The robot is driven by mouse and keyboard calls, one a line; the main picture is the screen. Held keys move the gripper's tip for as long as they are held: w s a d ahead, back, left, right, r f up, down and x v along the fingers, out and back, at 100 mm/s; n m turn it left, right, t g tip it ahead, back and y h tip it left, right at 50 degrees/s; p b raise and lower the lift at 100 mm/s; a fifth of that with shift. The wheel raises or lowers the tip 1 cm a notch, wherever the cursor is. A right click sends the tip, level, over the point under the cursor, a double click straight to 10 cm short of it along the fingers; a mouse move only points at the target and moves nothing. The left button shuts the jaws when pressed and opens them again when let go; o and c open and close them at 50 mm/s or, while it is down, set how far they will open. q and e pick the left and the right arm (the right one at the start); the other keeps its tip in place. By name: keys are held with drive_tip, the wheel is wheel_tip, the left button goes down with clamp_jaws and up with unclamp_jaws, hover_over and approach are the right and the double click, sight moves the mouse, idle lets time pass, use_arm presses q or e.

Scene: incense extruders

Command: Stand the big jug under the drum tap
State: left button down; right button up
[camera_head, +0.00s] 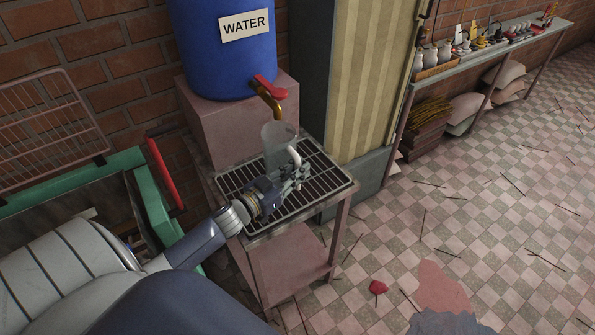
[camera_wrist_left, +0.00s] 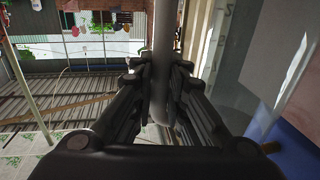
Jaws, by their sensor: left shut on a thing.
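The big jug (camera_head: 277,140) is clear with a pale handle, and it is upright over the wire rack (camera_head: 323,171) on the small stand. The brass drum tap (camera_head: 269,96) with a red lever is above it, on the blue WATER drum (camera_head: 224,45). The jug's top is close below the tap mouth. My left gripper (camera_head: 297,166) is shut on the jug's handle; in the left wrist view the handle (camera_wrist_left: 163,60) runs between the fingers, with the clear jug wall (camera_wrist_left: 270,60) at right. The gripper hides the jug's base, so I cannot tell if it touches the rack. My right gripper is out of view.
A pink block (camera_head: 235,115) holds the drum behind the stand. A green machine (camera_head: 120,165) with a red bar stands close at left. A striped yellow panel (camera_head: 362,80) rises behind at right. The tiled floor (camera_head: 480,170) at right is mostly open, with scattered sticks.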

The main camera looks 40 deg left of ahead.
use_arm(q)
drive_tip(key=shift+f, duration=0.2)
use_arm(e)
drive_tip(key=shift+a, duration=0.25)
use_arm(q)
drive_tip(key=shift+f, duration=0.15)
drive_tip(key=c, duration=1.6)
unclamp_jaws()
drive_tip(key=shift+s, duration=0.1)
drive_tip(key=shift+s+a+b, duration=0.3)
drive_tip(key=shift+s+a, duration=0.1)
drive_tip(key=shift+s, duration=1.55)
drive_tip(key=shift+s+a+b, duration=0.3)
drive_tip(key=shift+s+a, duration=0.05)
drive_tip(key=shift+s, duration=1.6)
drive_tip(key=shift+s+a+b, duration=0.3)
drive_tip(key=shift+s+a, duration=0.1)
drive_tip(key=shift+s, duration=1.55)
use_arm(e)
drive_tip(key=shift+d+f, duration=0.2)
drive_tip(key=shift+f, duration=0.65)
